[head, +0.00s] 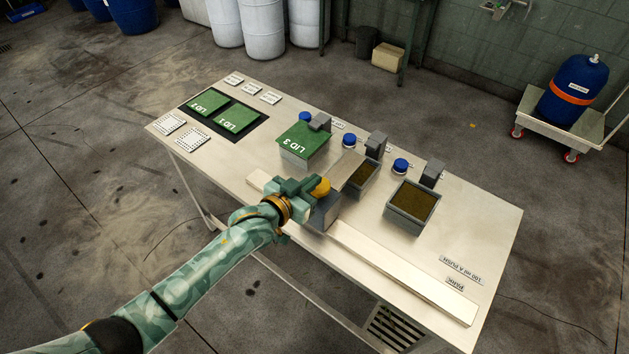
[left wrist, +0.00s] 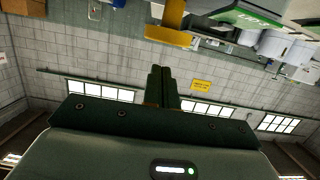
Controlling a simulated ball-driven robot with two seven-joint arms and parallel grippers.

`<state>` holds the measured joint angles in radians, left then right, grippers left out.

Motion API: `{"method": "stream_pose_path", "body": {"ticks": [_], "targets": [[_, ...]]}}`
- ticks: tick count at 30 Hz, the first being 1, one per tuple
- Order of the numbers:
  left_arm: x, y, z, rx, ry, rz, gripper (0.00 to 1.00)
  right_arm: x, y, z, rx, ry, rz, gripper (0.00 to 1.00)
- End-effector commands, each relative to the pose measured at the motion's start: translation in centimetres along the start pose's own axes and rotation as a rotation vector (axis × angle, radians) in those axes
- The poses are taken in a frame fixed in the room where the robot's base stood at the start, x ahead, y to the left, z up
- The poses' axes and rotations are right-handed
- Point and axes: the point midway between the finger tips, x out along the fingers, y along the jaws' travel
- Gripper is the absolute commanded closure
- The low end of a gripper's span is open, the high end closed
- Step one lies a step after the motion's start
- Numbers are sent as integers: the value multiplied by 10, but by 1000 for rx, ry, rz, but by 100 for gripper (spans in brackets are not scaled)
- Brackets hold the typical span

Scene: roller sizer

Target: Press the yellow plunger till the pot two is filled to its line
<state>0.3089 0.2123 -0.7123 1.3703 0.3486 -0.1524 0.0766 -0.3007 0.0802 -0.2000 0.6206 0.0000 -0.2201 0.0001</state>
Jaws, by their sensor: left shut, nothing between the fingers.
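The yellow plunger (head: 320,187) is a rounded knob on a grey dispenser block (head: 323,214) on the pale rail. My left gripper (head: 305,186) is shut and empty, close beside the plunger; I cannot tell if they touch. In the left wrist view the shut fingers (left wrist: 162,72) point toward a yellow part (left wrist: 170,37), apparently the plunger, with a gap in the picture. The middle pot (head: 364,179), probably pot two, is open with dark brown contents; a beige plate (head: 350,168) covers its left part. Its line and label are unreadable. My right gripper is out of view.
A pot under green LID 3 (head: 304,141) stands left, an open brown-filled pot (head: 412,207) right. Blue-capped items and grey blocks stand behind. Two green lids (head: 238,117) lie far left. The pale rail (head: 410,273) is clear to the right, toward the PARK label (head: 455,285).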

Motion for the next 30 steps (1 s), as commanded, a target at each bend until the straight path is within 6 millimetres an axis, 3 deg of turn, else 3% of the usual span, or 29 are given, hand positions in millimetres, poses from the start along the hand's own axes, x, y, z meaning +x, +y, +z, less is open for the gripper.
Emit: {"method": "stream_pose_path", "body": {"ticks": [1,6,12,30], "targets": [[-16,0,6,0,-11,0,100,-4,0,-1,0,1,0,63],[-53,0,7,-1,-9,0,100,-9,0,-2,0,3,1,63],[-81,0,6,-1,-8,0,100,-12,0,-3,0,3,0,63],[-89,0,6,-1,-6,0,100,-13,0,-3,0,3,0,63]]}}
